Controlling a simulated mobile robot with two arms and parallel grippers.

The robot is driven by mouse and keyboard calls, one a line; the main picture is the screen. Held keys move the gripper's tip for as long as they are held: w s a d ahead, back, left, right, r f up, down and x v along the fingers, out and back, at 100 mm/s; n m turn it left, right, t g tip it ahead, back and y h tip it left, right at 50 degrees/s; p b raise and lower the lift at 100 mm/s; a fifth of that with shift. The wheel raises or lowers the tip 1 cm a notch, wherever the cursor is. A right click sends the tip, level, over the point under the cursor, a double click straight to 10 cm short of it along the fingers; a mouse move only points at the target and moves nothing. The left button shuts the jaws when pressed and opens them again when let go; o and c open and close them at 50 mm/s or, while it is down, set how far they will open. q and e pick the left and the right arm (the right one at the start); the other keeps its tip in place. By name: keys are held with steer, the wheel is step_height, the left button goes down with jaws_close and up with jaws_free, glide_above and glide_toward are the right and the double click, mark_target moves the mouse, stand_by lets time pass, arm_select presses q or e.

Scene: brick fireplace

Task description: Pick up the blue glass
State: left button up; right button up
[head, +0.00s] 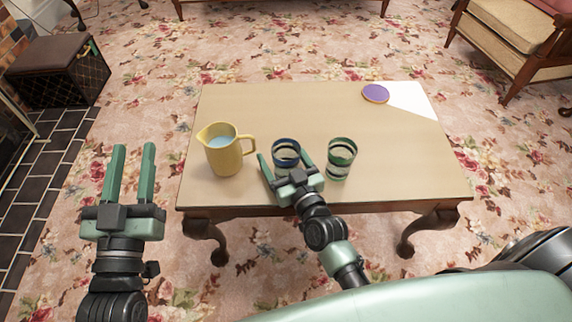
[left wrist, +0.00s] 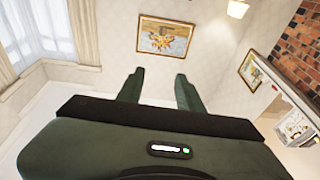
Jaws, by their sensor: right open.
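The blue glass (head: 286,152) has dark blue bands and stands upright on the wooden table (head: 290,102), near its front edge. My right gripper (head: 284,163) is open at the glass, one finger on each side of it. Its palm hides the lower part of the glass, and I cannot tell whether the fingers touch it. My left gripper (head: 134,160) is open and empty, raised in front of the table's left side. In the left wrist view its two fingers (left wrist: 158,90) are apart with nothing between them.
A green-banded glass (head: 341,158) stands just right of my right gripper. A yellow pitcher (head: 224,152) with light blue contents stands to the left. A purple disc (head: 375,93) lies at the back right. The middle and back left of the table are clear.

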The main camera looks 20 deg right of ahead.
steer(key=c, duration=1.6)
steer(key=shift+r, duration=0.1)
